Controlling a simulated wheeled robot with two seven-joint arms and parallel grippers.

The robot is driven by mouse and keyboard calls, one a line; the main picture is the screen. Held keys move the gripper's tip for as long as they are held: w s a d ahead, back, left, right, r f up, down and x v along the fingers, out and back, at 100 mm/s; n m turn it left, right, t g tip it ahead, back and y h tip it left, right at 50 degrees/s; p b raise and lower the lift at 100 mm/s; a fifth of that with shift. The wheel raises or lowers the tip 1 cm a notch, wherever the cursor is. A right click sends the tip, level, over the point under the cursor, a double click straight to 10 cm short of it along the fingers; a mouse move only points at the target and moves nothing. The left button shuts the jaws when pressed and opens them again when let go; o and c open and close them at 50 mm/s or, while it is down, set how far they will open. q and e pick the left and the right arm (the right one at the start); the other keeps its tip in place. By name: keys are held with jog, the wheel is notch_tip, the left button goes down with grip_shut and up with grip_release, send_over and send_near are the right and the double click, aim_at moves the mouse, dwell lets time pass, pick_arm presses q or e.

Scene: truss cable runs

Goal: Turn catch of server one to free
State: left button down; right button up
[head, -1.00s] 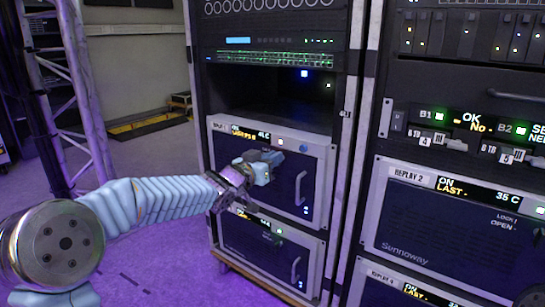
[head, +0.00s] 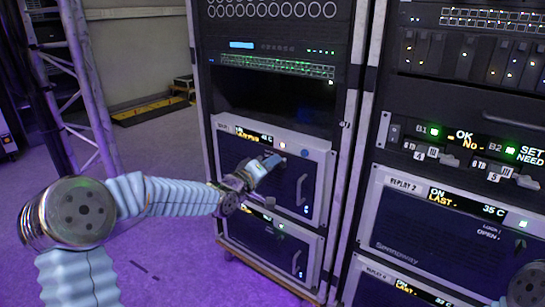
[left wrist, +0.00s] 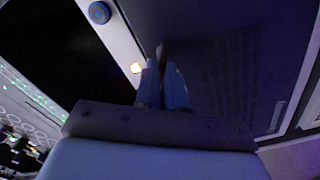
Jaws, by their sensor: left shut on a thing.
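Server one appears to be the upper dark-fronted unit (head: 290,205) in the left rack, though its label is too small to read surely. It has a silver frame, a small display (head: 250,135) and a handle at right. My left gripper (head: 270,163) is at its front, just below the display strip. In the left wrist view its fingers (left wrist: 162,85) are shut on a thin dark piece (left wrist: 160,52), which looks like the catch. The fingers hide most of it, so its angle cannot be told. My right gripper is not in view.
A similar unit (head: 270,247) sits directly below, with its own handle. An empty dark bay (head: 270,98) is above. The right rack holds more units, including one marked Replay 2 (head: 445,225). A truss leg (head: 88,95) stands at left; purple floor is open beside it.

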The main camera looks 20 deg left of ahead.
pick_arm(q)
jog(key=shift+a+f+n+p, duration=0.15)
jog(key=shift+n+p, duration=0.55)
jog(key=shift+n, duration=0.95)
jog(key=shift+d+f+n+p, duration=0.1)
jog(key=shift+f+n+p, duration=0.15)
jog(key=shift+n+p, duration=0.95)
jog(key=shift+n+b, duration=0.5)
jog(key=shift+n, duration=0.05)
jog(key=c, duration=1.2)
grip_release()
jog(key=shift+c, duration=0.2)
jog(key=v, duration=1.3)
jog(key=shift+s+a+p, duration=0.15)
jog(key=shift+s+p, duration=0.2)
jog(key=shift+p, duration=0.1)
